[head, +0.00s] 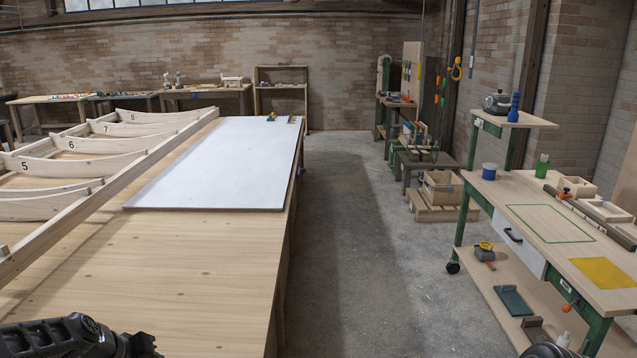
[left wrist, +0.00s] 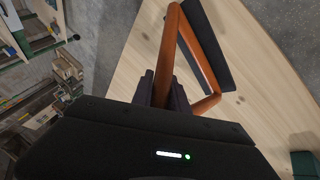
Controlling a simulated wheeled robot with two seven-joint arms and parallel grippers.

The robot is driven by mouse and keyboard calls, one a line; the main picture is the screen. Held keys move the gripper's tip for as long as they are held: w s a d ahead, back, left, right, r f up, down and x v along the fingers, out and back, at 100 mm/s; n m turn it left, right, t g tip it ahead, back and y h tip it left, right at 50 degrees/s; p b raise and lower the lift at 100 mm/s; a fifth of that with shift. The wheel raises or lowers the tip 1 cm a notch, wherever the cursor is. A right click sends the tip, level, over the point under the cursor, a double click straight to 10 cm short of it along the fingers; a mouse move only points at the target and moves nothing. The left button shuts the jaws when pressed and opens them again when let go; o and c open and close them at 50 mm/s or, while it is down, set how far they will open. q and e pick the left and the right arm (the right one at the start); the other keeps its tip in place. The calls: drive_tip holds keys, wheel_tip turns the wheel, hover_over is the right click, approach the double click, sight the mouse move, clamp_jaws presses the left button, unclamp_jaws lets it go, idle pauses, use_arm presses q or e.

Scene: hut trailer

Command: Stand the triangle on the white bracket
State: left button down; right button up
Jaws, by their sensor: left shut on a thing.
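The triangle (left wrist: 197,55) is a frame of orange-brown bars in the left wrist view. My left gripper (left wrist: 162,88) is shut on one of its bars, and the triangle is over pale wood boards. A dark band lies along its far side; I cannot tell whether this is shadow or another part. I cannot make out the white bracket in either view. My right gripper is not in view.
A long wooden table (head: 170,275) with a white sheet (head: 225,165) and numbered ribs (head: 75,165) stands at left. A workbench (head: 530,200) with a green outline and a yellow patch (head: 604,272) is at right. The concrete aisle (head: 350,230) between is clear.

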use_arm(q)
drive_tip(key=s+d+r+m+g+h, duration=0.1)
drive_tip(key=s+d+m, duration=0.1)
drive_tip(key=d, duration=0.6)
drive_tip(key=s+d+m+g+h, duration=0.1)
drive_tip(key=d+m, duration=0.3)
drive_tip(key=d, duration=0.4)
drive_tip(key=shift+s+d+r+h, duration=0.35)
drive_tip(key=shift+s+h, duration=0.05)
idle(1.0)
